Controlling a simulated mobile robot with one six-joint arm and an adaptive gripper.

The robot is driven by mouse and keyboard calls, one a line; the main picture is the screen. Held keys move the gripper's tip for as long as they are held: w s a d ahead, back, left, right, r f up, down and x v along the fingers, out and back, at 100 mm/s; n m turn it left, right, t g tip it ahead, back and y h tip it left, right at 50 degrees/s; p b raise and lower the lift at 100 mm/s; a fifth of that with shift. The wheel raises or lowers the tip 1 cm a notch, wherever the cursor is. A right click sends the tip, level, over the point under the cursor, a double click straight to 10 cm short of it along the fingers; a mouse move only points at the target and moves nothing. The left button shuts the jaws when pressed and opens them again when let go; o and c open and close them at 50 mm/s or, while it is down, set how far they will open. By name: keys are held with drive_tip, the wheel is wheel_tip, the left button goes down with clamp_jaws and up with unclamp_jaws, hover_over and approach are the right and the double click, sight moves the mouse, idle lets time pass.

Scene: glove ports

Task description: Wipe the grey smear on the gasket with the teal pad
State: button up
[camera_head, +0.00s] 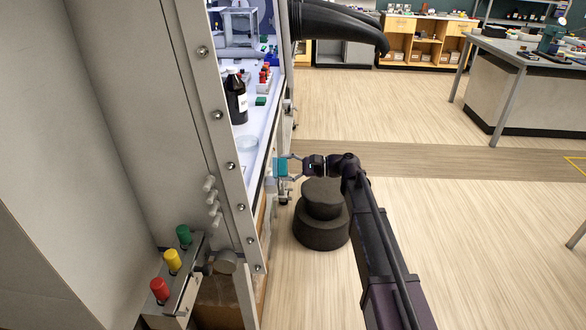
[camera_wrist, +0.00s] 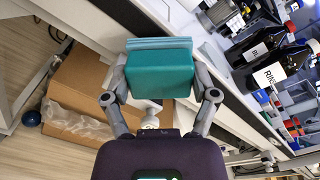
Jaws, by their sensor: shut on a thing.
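My gripper (camera_head: 287,168) is shut on the teal pad (camera_head: 281,169), beside the front of the tall cabinet with glove ports (camera_head: 205,130). In the wrist view the teal pad (camera_wrist: 160,75) sits squarely between the two fingers of my gripper (camera_wrist: 161,90), with a lighter blue layer along its far edge. In the head view I cannot tell whether the pad touches the cabinet front or is just apart from it. I cannot make out the gasket or the grey smear in either view; the pad and fingers cover part of the wrist view.
A black glove sleeve (camera_head: 340,27) sticks out from the cabinet above my gripper. Dark bottles (camera_head: 237,98) stand inside on a white surface. A cardboard box (camera_wrist: 85,90) shows below in the wrist view. The wooden floor (camera_head: 480,230) to the right is clear.

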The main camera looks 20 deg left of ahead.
sight(266, 161)
drive_tip(key=shift+s+a, duration=0.1)
drive_tip(key=shift+a, duration=0.35)
drive_tip(key=shift+x, duration=1.05)
idle(0.9)
drive_tip(key=shift+w+a, duration=0.15)
drive_tip(key=shift+w, duration=0.85)
drive_tip(key=shift+w+a, duration=0.2)
drive_tip(key=shift+w, duration=0.8)
drive_tip(key=shift+a, duration=0.15)
drive_tip(key=shift+s, duration=0.2)
drive_tip(key=shift+s+d, duration=0.3)
drive_tip(key=shift+s, duration=0.6)
drive_tip(key=shift+s+d, duration=0.25)
drive_tip(key=shift+s, duration=0.65)
drive_tip(key=shift+d, duration=0.1)
